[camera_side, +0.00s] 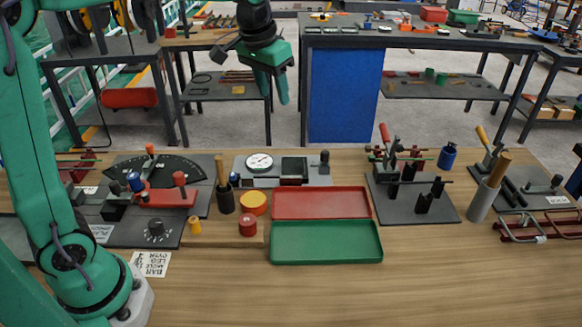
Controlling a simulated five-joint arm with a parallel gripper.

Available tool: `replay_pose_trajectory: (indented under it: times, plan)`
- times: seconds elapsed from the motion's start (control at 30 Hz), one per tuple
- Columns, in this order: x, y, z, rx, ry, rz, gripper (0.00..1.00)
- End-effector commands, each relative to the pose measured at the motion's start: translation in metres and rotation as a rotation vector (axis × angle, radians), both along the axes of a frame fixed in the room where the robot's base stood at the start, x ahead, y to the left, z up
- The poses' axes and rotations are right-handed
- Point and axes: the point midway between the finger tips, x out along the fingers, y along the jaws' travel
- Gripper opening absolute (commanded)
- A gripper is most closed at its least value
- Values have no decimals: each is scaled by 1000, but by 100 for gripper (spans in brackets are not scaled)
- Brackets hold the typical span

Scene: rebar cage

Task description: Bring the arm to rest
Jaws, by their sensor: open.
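My gripper (279,88) is green and hangs at the top centre of the side view, well above the wooden table (420,290). Its fingers point down and are open, with nothing seen between them. It is apart from everything on the table. My green arm stands at the left, and its upper links run out of the top of the picture.
Below my gripper are a dial gauge plate (259,162), a red tray (321,203) and a green tray (326,242), both empty. A bending fixture (165,195) lies left. Clamp fixtures (411,190) and a grey cup (483,200) stand right. The front right table is clear.

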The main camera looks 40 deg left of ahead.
Motion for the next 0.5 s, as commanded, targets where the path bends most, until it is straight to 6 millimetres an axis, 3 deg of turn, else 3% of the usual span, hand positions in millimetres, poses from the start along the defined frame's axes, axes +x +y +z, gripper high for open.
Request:
replay_pose_trajectory:
  times: [0.2, 0.5]
  plan:
    - [-47, 4, 10, 0, -51, 1, 45]
    - [-109, 8, 9, 1, -117, 2, 45]
